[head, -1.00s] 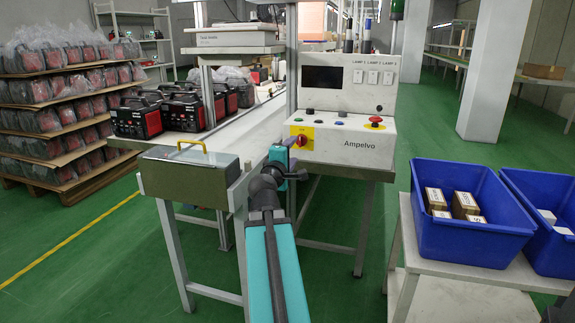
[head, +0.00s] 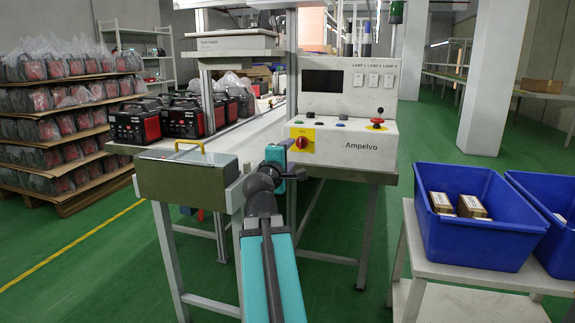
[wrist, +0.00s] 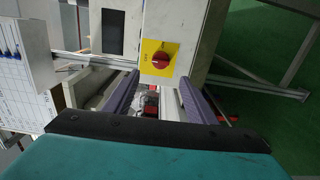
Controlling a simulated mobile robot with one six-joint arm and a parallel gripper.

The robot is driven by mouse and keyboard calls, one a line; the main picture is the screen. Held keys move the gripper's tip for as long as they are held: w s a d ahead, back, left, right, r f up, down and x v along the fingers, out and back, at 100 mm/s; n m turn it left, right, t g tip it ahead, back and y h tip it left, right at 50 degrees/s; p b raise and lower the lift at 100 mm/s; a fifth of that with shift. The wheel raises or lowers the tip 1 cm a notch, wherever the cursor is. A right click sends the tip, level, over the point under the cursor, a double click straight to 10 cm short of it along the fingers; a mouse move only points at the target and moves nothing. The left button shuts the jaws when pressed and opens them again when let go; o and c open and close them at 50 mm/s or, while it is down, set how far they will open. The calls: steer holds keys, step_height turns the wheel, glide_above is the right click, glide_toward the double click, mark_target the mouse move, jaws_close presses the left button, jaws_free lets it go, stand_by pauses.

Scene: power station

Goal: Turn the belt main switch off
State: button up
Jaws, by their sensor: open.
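The belt main switch (head: 301,142) is a red rotary knob on a yellow plate, on the left of the front face of the white Ampelvo control panel (head: 366,152). In the wrist view the red knob (wrist: 160,61) on its yellow plate lies just beyond the fingertips, near the middle. My gripper (wrist: 156,88) is open and empty, its two purple fingers apart, with the knob showing between and ahead of them. In the head view my arm largely hides the gripper. I cannot tell whether a finger touches the plate.
The panel also carries a red mushroom button (head: 377,122), small coloured buttons and a dark screen (head: 322,81). A grey box with a yellow handle (head: 187,172) stands left of my arm. A blue bin (head: 468,216) stands on a table at right.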

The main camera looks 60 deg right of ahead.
steer(key=shift+b+v, duration=0.4)
steer(key=shift+v, duration=0.65)
